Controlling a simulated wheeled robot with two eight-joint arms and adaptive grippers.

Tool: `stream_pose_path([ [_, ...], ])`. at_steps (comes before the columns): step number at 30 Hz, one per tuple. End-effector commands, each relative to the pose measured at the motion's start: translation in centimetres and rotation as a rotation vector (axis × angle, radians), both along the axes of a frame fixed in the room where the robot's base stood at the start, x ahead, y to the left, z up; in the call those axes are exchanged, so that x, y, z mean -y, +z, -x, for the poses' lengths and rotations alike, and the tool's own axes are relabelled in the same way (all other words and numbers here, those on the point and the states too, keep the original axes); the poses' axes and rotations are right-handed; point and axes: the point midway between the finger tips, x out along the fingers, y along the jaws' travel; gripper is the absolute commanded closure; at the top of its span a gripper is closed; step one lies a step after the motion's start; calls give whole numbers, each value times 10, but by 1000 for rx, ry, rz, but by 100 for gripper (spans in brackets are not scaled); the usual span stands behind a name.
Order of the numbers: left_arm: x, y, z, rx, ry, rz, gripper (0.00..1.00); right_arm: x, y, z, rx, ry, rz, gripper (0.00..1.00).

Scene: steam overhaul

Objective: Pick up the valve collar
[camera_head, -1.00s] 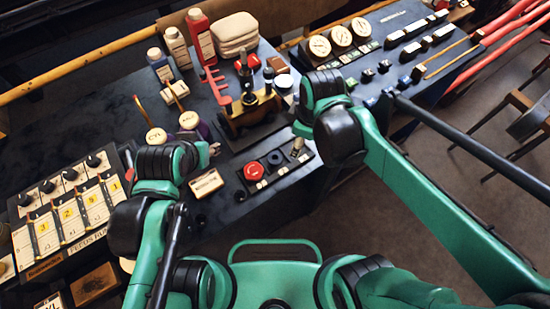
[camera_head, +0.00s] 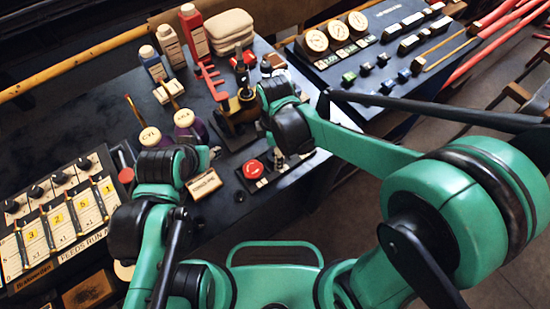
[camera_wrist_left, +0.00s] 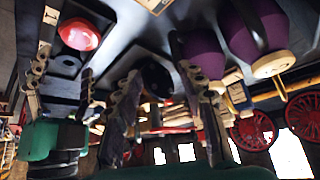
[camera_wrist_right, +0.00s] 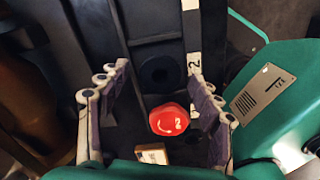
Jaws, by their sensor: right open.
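A black ring (camera_wrist_right: 160,72), perhaps the valve collar, lies on a dark surface in the right wrist view. I cannot tell for sure that it is the collar. My right gripper (camera_wrist_right: 155,82) is open and empty, its fingers on either side of the ring and a red button (camera_wrist_right: 168,120), seen from above.
The red button (camera_head: 252,169) and a cream sign (camera_head: 204,184) are at the bench's front. A brass valve assembly (camera_head: 236,108), purple-based pots (camera_head: 188,125) and bottles (camera_head: 168,46) stand behind. A feed panel (camera_head: 62,215) is left, a gauge console (camera_head: 375,55) right.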

Motion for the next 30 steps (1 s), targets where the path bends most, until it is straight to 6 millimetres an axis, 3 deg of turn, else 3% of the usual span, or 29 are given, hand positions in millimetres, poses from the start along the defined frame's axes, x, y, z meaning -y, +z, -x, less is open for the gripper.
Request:
stream_pose_path([
  [7, 0, -1, 0, 0, 0, 0, 60, 0, -3, 0, 0, -1, 0, 35],
  [14, 0, -1, 0, 0, 0, 0, 60, 0, -3, 0, 0, -1, 0, 96],
  [23, 0, 0, 0, 0, 0, 0, 60, 0, -2, 0, 0, -1, 0, 96],
  [30, 0, 12, 0, 0, 0, 0, 60, 0, 20, 0, 0, -1, 0, 96],
])
